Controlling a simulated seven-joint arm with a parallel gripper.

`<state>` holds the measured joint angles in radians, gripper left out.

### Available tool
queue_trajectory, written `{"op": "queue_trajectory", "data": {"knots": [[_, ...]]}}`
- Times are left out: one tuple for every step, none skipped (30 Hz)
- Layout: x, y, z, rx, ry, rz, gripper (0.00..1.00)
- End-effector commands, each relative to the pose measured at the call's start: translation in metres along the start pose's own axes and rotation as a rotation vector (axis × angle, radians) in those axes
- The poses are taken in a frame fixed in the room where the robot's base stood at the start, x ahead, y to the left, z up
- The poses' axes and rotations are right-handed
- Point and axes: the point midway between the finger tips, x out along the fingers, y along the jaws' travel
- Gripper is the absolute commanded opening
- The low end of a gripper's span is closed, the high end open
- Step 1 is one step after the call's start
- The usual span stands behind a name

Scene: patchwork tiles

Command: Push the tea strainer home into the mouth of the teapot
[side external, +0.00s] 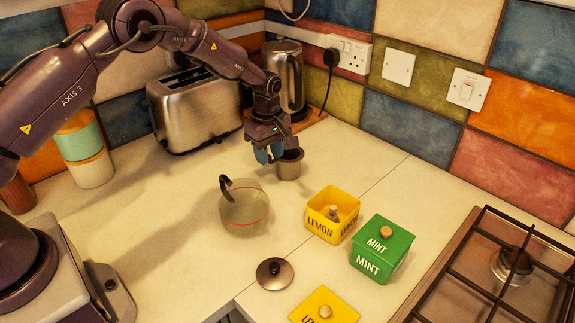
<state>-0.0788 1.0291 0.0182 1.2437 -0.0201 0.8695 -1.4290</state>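The tea strainer appears to be the small grey metal cup (290,168) on the right of my gripper, with a dark part at its top. My gripper (270,156) points down with its blue fingertips right beside the cup's left rim. I cannot tell whether the fingers grip it, or whether the cup rests on the counter or hangs just above. The glass teapot (245,211) stands upright on the counter, nearer the camera and to the left of the gripper, with a black curved handle. Its mouth faces up and looks uncovered.
A round metal lid (274,274) lies in front of the teapot. An open yellow lemon box (320,228), a closed green mint box (376,263) and a yellow lid (325,304) lie right. A toaster (195,108) and kettle (284,70) stand behind; a hob (500,285) is far right.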

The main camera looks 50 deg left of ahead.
Motion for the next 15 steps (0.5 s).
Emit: {"op": "queue_trajectory", "data": {"knots": [[0.0048, -0.0002, 0.0001, 0.0, 0.0, -0.001, 0.36], [0.0062, -0.0001, 0.0001, 0.0, 0.0, -0.001, 0.36], [0.0072, 0.0001, 0.0002, 0.001, 0.0, 0.0, 0.36], [0.0075, 0.0002, 0.0002, 0.001, 0.0, 0.001, 0.36], [0.0075, 0.0003, 0.0002, 0.001, 0.0, 0.001, 0.36], [0.0073, 0.0003, 0.0002, 0.001, 0.0, 0.001, 0.36], [0.0073, 0.0003, 0.0002, 0.001, 0.0, 0.001, 0.36], [0.0072, 0.0003, 0.0002, 0.001, 0.0, 0.001, 0.36], [0.0072, 0.0003, 0.0002, 0.001, 0.0, 0.001, 0.36], [0.0071, 0.0003, 0.0002, 0.001, 0.0, 0.001, 0.29], [0.0071, 0.0003, 0.0002, 0.001, 0.0, 0.001, 0.22], [0.0071, 0.0003, 0.0002, 0.001, 0.0, 0.001, 0.13], [0.0071, 0.0002, 0.0001, 0.001, 0.0, 0.001, 0.06], [0.007, 0.0003, 0.0002, 0.001, 0.0, 0.001, 0.0], [0.007, 0.0002, 0.0002, 0.001, 0.0, 0.001, 0.0]]}}
